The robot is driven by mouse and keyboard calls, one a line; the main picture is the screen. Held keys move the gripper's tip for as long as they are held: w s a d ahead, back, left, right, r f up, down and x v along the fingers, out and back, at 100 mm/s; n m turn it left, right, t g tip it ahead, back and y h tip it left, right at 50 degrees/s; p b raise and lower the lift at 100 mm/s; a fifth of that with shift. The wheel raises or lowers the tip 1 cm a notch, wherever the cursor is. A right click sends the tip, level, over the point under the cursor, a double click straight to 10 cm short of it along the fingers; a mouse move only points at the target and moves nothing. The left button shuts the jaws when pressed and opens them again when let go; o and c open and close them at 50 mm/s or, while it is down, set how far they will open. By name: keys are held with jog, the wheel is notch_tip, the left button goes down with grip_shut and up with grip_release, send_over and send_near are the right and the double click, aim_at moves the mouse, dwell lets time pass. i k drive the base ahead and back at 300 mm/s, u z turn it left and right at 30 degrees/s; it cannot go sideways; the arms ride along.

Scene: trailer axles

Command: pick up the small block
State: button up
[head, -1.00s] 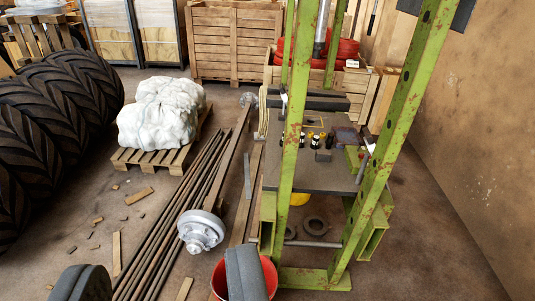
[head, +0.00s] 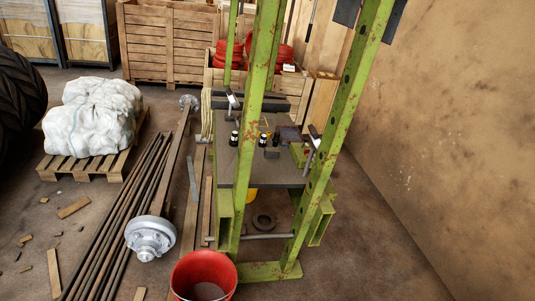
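A small dark block (head: 272,154) lies on the grey bench top (head: 240,170) inside the green steel frame. It is small in the picture, and I cannot be sure it is the task's block. Several small black bottles (head: 263,140) stand just behind it and to its left. A brownish, larger block (head: 289,133) lies further back on the right of the bench. My gripper is not in view, so I cannot see whether it is open or shut.
The rusty green frame's posts (head: 258,120) stand in front of the bench. A red bucket (head: 203,278) stands at the front. Long rods and an axle with a silver hub (head: 150,238) lie to the left. A brown wall (head: 450,110) is at the right, with bare floor before it.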

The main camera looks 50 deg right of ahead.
aim_at(269, 152)
jog(key=u, duration=0.15)
jog(key=i, duration=1)
jog(key=z, duration=4.35)
jog(key=i, duration=0.85)
jog(key=z, duration=0.15)
